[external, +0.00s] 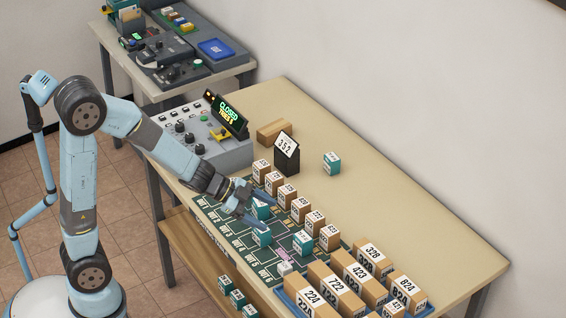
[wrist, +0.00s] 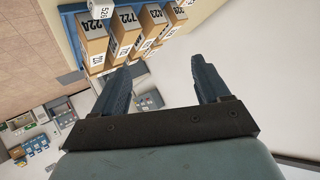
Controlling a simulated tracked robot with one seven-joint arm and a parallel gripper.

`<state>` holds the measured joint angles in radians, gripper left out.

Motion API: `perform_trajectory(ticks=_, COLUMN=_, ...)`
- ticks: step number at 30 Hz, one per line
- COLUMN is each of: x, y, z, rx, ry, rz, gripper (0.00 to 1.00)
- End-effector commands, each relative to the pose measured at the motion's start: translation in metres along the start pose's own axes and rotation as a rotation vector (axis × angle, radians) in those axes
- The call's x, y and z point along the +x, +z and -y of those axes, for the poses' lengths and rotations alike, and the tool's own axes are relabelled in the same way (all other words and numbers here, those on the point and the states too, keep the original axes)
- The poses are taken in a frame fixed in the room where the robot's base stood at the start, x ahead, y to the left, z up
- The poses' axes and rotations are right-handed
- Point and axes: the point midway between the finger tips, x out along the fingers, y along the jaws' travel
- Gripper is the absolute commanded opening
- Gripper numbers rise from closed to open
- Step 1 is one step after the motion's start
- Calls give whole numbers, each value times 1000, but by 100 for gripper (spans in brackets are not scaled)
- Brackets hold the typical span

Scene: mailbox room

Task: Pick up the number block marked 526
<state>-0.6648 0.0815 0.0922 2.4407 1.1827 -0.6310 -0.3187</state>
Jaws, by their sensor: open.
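A small white block (wrist: 103,10) at the top edge of the wrist view appears to be marked 526. It stands beside the blue tray of boxes. A small white block (external: 285,268) also shows in the external view near the tray's left end; its number is too small to read there. My gripper (external: 266,214) is over the dark green mat, left of and behind that block, apart from it. In the wrist view, my gripper (wrist: 161,64) has its fingers spread with nothing held between them.
A blue tray (external: 292,309) holds large numbered boxes. A black stand (external: 288,160) shows 352. The table's back right is clear.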

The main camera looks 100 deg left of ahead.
Motion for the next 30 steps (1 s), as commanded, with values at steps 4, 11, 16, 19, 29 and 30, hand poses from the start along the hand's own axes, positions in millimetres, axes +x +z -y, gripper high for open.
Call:
perform_trajectory(ticks=4, x=10, y=40, z=-5, rx=-40, ry=133, rz=-58, gripper=75)
perform_trajectory(ticks=11, x=6, y=80, z=-21, rx=-117, ry=312, rz=-148, gripper=75)
perform_trajectory(ticks=16, x=2, y=90, z=-27, rx=-147, ry=368, rz=-177, gripper=75)
perform_trajectory(ticks=19, x=9, y=88, z=-31, rx=-149, ry=375, rz=-182, gripper=75)
perform_trajectory(ticks=29, x=59, y=77, z=-50, rx=-148, ry=375, rz=-181, gripper=75)
perform_trajectory(ticks=30, x=64, y=76, z=-52, rx=-148, ry=374, rz=-181, gripper=75)
